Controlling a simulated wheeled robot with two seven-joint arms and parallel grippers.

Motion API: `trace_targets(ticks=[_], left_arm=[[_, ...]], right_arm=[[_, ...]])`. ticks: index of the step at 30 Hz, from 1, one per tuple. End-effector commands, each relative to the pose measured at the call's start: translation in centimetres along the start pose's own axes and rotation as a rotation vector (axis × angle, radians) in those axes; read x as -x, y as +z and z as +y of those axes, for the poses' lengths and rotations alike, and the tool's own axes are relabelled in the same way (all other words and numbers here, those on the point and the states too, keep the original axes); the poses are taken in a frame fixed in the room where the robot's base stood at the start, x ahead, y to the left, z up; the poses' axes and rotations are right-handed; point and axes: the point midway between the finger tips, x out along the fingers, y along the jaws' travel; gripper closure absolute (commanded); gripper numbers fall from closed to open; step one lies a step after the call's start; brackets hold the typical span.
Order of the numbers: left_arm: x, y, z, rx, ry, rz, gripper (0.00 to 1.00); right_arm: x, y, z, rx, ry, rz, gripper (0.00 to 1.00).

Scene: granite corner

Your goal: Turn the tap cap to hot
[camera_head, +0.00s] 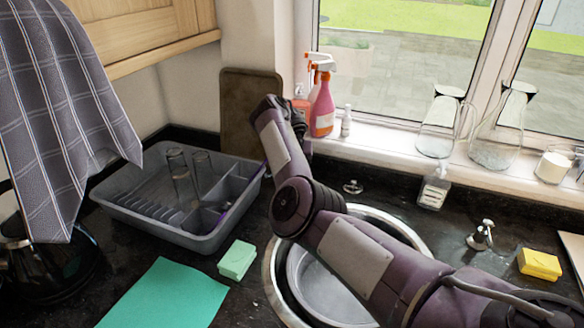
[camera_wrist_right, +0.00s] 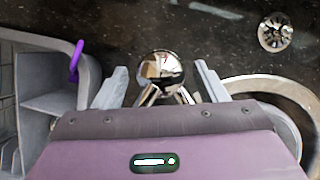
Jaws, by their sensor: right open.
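The tap cap (camera_wrist_right: 160,68) is a shiny chrome dome with a small red mark, seen in the right wrist view on top of chrome legs. My right gripper (camera_wrist_right: 159,74) is open, with one grey finger on each side of the cap. Small gaps show between the fingers and the cap. In the head view my right arm reaches over the sink (camera_head: 424,236) and hides this cap and the fingers. My left gripper is in neither view.
A grey dish rack (camera_head: 178,232) with glasses stands left of my arm; its edge and a purple handle (camera_wrist_right: 76,60) are near the fingers. Another chrome fitting (camera_wrist_right: 275,32) is at upper right. Spray bottle (camera_head: 322,108) and glass jugs (camera_head: 497,135) line the sill.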

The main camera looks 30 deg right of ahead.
Motion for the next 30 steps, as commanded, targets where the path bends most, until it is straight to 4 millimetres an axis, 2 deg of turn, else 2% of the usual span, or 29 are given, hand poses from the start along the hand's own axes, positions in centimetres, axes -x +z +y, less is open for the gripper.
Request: trace_targets(ticks=[5,12,15,21,30], left_arm=[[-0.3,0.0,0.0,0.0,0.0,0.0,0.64],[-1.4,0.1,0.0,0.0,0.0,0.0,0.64],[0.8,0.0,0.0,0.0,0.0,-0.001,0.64],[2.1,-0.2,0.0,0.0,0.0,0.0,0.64],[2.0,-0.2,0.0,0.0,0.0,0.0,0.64]], right_arm=[[0.9,0.1,0.0,-0.001,0.0,-0.005,0.34],[5.2,0.1,0.1,-0.002,0.003,-0.007,0.34],[7.0,0.3,0.2,0.0,0.004,-0.001,0.34],[7.9,0.0,0.1,-0.001,0.001,0.001,0.34],[7.8,-0.1,0.1,0.001,0.0,0.001,0.34]])
